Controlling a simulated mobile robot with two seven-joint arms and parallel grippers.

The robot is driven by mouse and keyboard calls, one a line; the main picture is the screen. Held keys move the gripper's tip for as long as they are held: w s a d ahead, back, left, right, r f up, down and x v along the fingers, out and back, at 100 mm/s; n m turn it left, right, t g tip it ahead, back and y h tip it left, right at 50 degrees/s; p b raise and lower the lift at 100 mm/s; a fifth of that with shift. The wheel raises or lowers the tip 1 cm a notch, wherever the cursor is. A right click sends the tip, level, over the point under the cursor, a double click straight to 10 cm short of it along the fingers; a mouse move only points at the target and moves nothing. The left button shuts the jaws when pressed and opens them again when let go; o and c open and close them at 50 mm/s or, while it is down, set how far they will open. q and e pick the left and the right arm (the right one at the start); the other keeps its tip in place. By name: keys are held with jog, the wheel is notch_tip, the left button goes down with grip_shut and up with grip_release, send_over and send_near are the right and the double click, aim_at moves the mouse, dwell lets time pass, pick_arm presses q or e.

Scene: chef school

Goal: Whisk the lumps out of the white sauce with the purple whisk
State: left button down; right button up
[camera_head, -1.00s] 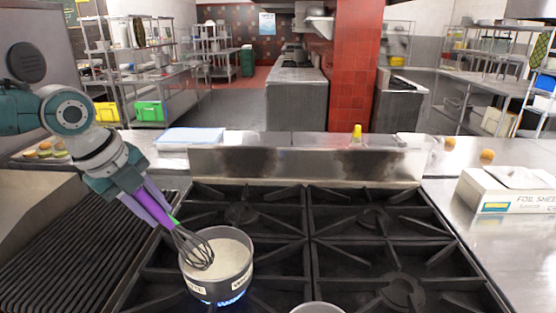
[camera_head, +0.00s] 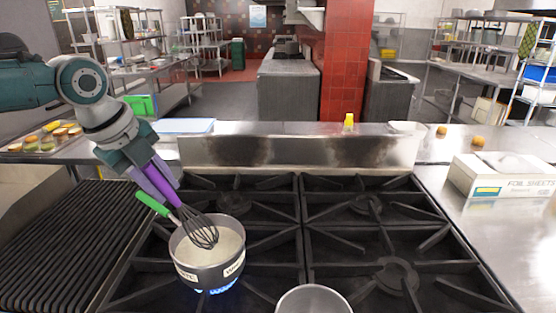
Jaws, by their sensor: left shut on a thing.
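The purple whisk (camera_head: 163,188) is held tilted by my left gripper (camera_head: 156,182), which is shut on its handle. Its dark wire head reaches down into the pot of white sauce (camera_head: 232,242). The grey pot (camera_head: 207,273) carries white labels and stands on the front left burner over a blue flame. A green handle (camera_head: 152,203) sticks out to the left over the pot's rim, beside the whisk; what it belongs to is partly hidden. Lumps in the sauce cannot be made out. My right gripper is not in view.
A second pot (camera_head: 313,300) stands at the bottom edge, right of the sauce pot. A ribbed grill (camera_head: 65,240) lies to the left. A foil sheets box (camera_head: 505,175) is on the right counter. The right burners (camera_head: 395,275) are bare.

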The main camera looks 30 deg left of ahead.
pick_arm(q)
jog(key=shift+r, duration=0.15)
notch_tip(320, 180, up, 10)
jog(key=p, duration=1)
jog(key=shift+r, duration=0.25)
jog(key=shift+f, duration=0.1)
jog(key=shift+d, duration=0.1)
